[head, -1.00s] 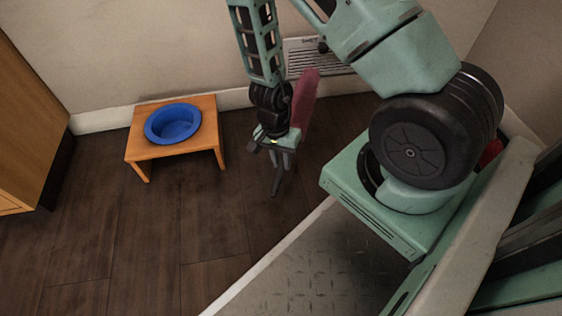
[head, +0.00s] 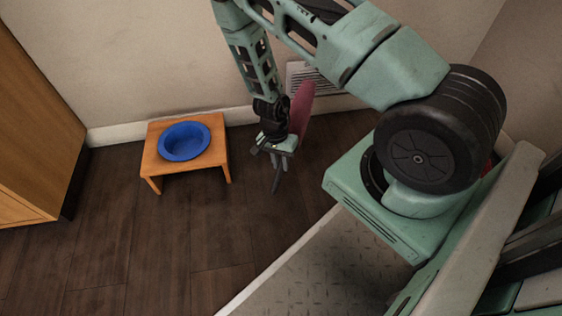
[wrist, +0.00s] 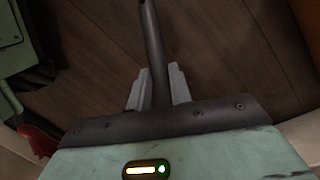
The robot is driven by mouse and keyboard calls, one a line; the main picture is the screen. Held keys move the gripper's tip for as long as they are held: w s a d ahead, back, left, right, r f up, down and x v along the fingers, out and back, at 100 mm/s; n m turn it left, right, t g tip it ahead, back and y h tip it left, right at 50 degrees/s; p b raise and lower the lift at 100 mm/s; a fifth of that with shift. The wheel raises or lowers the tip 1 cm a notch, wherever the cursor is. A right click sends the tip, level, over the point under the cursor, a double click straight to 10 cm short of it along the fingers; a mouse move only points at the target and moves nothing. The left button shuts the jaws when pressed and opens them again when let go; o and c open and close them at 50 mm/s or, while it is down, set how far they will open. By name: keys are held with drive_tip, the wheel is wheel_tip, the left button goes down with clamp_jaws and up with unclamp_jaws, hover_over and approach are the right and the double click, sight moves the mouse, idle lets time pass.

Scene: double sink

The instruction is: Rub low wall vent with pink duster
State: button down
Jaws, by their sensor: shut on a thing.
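The pink duster (head: 302,109) has its fuzzy head raised behind my gripper (head: 276,160), beside the low wall vent in the picture. My gripper points down, shut on the duster's dark handle (wrist: 152,42), which stands between the two grey fingers in the wrist view (wrist: 157,88). The low wall vent (head: 318,80) is a pale slatted grille just above the baseboard. My arm and the duster head hide parts of it. The head overlaps the vent's lower left in the picture; I cannot tell whether they touch.
A small wooden stand (head: 153,163) with a blue bowl (head: 186,141) set in it is on the floor left of my gripper. A wooden cabinet (head: 35,120) stands at the far left. The dark wood floor (head: 150,245) in front of the stand is clear.

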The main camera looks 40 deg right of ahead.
drive_tip(key=shift+w+d+p, duration=0.35)
drive_tip(key=shift+w+p, duration=0.25)
drive_tip(key=shift+p, duration=0.2)
idle(0.5)
drive_tip(key=shift+d, duration=0.1)
drive_tip(key=shift+s+d+f+b, duration=0.15)
drive_tip(key=shift+s+d+b, duration=0.25)
drive_tip(key=shift+d+b, duration=0.15)
drive_tip(key=shift+s+d+b, duration=0.5)
drive_tip(key=shift+s+d, duration=0.1)
drive_tip(key=shift+d, duration=0.4)
drive_tip(key=shift+s+d+b, duration=0.55)
drive_tip(key=shift+d, duration=0.4)
drive_tip(key=shift+s+d+b, duration=0.5)
drive_tip(key=shift+s+d, duration=0.1)
drive_tip(key=shift+d, duration=0.4)
drive_tip(key=shift+s+d+b, duration=0.2)
drive_tip(key=shift+s+d, duration=0.55)
drive_tip(key=shift+d, duration=0.45)
drive_tip(key=shift+s+d+b, duration=0.25)
drive_tip(key=shift+s+d, duration=0.55)
drive_tip(key=shift+d, duration=0.35)
drive_tip(key=shift+s+d+b, duration=0.2)
drive_tip(key=shift+s+d, duration=0.55)
drive_tip(key=shift+d, duration=0.45)
drive_tip(key=shift+r, duration=0.2)
drive_tip(key=shift+w+p, duration=0.1)
drive_tip(key=shift+p, duration=0.2)
